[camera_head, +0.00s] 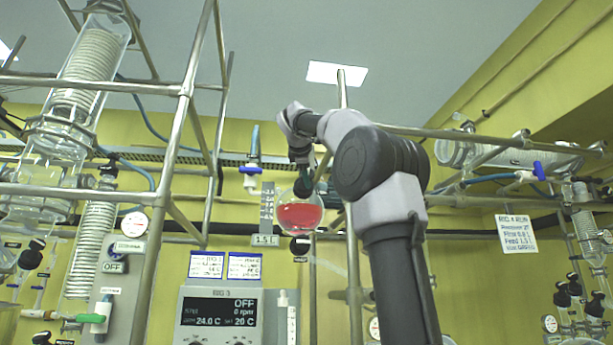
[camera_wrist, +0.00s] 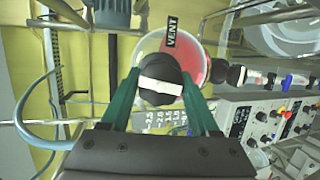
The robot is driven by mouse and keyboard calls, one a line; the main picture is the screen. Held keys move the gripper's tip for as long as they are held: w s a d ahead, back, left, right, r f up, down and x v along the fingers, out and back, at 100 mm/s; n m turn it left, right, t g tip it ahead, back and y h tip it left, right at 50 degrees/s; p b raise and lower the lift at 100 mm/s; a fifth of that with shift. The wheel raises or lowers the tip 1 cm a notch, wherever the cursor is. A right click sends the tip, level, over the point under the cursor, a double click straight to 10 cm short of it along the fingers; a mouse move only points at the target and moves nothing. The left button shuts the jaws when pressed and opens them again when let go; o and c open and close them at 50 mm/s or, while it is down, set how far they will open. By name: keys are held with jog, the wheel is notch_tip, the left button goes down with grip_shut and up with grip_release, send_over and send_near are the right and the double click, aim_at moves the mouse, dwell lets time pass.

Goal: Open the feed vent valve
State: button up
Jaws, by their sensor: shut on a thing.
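The feed vent valve shows in the wrist view as a round black knob (camera_wrist: 158,70) with a white bar (camera_wrist: 160,87) across its face. The bar lies nearly level in that picture. A black VENT tag (camera_wrist: 171,32) stands just beyond it. My gripper (camera_wrist: 162,80) has its two green fingers on either side of the knob and is shut on it. The feed flask (camera_head: 300,217), round glass with red liquid, is behind the knob; its red (camera_wrist: 150,46) also shows in the wrist view. In the head view my arm partly hides the gripper and knob.
A metal rod frame (camera_head: 187,90) with a coiled glass condenser (camera_head: 92,65) stands at left. A control box (camera_head: 232,312) reading OFF is below the flask. More glassware (camera_head: 520,155) and a paper sign (camera_head: 517,232) are at right. Blue hoses run nearby.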

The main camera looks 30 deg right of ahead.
jog(key=n+t, duration=0.1)
jog(key=n, duration=0.3)
jog(key=n+t, duration=0.1)
jog(key=n, duration=0.2)
jog(key=shift+f+n, duration=0.2)
jog(key=shift+n, duration=0.2)
jog(key=n+t, duration=0.1)
jog(key=n, duration=0.3)
jog(key=shift+n+t+y, duration=0.6)
jog(key=shift+n+y, duration=0.2)
jog(key=shift+n, duration=1.4)
jog(key=o, duration=1.4)
jog(key=shift+s, duration=0.15)
